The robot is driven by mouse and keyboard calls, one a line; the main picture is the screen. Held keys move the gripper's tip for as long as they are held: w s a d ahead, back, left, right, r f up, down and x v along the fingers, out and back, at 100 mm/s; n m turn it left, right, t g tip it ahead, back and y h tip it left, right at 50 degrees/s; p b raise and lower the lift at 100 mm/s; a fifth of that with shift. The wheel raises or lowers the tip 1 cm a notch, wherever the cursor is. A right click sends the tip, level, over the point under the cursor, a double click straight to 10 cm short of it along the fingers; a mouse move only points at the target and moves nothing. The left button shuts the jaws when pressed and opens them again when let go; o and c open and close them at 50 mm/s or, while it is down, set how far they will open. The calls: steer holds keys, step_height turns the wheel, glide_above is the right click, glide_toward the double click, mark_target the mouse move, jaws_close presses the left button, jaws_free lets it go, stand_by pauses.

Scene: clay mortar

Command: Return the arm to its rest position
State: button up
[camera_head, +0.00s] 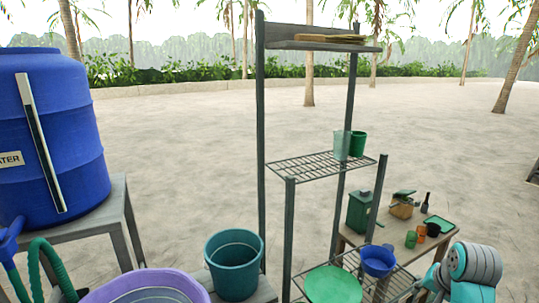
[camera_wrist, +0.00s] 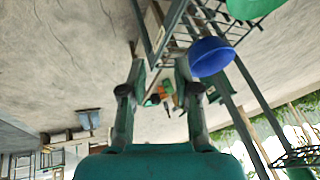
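My gripper (camera_wrist: 160,75) shows in the wrist view with its two dark fingers spread apart. Nothing is between the fingers; the gap shows the ground and small things far beyond. Part of my arm, teal and grey, shows at the lower right of the head view. My gripper itself cannot be made out there. A blue bowl (camera_wrist: 210,57) appears beyond and to the right of the fingers in the wrist view, apart from them. The same blue bowl (camera_head: 378,261) sits on the lower rack in the head view.
A metal shelf rack (camera_head: 262,150) stands mid-scene, with green cups (camera_head: 357,143) on its middle shelf and a green round lid or plate (camera_head: 333,286) low down. A small table (camera_head: 350,238) with several items stands behind my arm. A blue water barrel (camera_head: 60,130) is at left.

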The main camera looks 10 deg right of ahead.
steer(key=s+a+f+n+t, duration=0.1)
steer(key=s+a+f, duration=0.1)
steer(key=a+f, duration=0.45)
steer(key=s+a+f+n+t, duration=0.1)
steer(key=s+a+f, duration=0.15)
steer(key=f, duration=0.65)
steer(key=s+a+f+n+t, duration=0.25)
steer(key=s+a+f, duration=0.35)
steer(key=s+a, duration=0.45)
steer(key=s+a+r+n+t, duration=0.1)
steer(key=s+a, duration=0.2)
steer(key=s, duration=0.4)
steer(key=s+a+r+n+t, duration=0.2)
steer(key=s, duration=0.5)
steer(key=s+a+r+n+t+y, duration=0.1)
steer(key=s+a+r+n+t, duration=0.1)
steer(key=s+r, duration=0.9)
steer(key=shift+s+a, duration=0.65)
steer(key=shift+s, duration=0.4)
